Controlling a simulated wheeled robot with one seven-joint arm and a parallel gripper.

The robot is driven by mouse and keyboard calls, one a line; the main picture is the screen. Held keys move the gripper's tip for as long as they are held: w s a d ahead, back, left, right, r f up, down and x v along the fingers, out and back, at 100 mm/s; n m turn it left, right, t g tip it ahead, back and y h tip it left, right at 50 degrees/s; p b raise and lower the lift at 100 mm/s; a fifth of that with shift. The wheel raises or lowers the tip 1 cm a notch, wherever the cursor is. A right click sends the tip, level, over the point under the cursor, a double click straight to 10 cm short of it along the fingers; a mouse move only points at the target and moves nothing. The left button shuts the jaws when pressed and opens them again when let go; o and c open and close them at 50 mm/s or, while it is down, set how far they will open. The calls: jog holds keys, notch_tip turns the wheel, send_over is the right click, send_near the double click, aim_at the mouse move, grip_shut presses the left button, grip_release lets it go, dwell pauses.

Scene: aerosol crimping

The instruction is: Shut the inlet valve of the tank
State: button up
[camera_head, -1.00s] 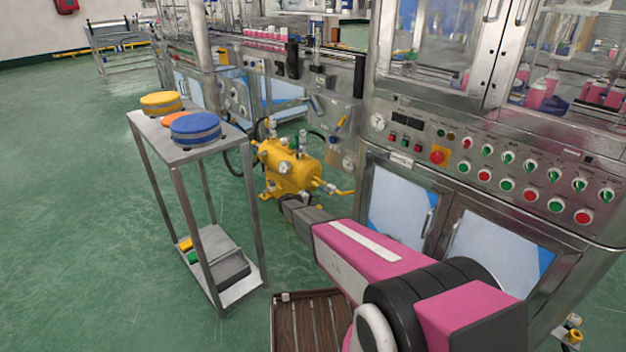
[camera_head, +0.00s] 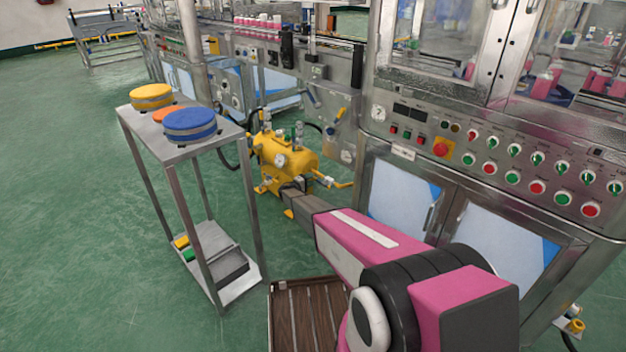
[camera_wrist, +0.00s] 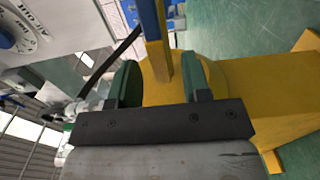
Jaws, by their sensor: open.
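The yellow tank (camera_head: 292,150) stands on the floor beside the machine, with a gauge and fittings on it. My gripper (camera_head: 293,187) is at the tank's lower front in the head view and covers part of it. In the wrist view my gripper (camera_wrist: 160,75) is open, its two green fingers apart. A narrow bar, blue (camera_wrist: 150,20) and yellow (camera_wrist: 161,62), shows between the fingers; I cannot tell whether they touch it. The tank's yellow surface (camera_wrist: 220,72) lies close behind. I cannot tell for sure which part is the inlet valve.
A metal stand (camera_head: 180,150) with blue, orange and yellow round items is left of the tank. The steel machine cabinet (camera_head: 400,190) stands close on the right. A slatted brown platform (camera_head: 305,315) lies below my arm. Green floor is clear at left.

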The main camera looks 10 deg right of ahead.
jog(key=shift+x, duration=1.3)
grip_shut()
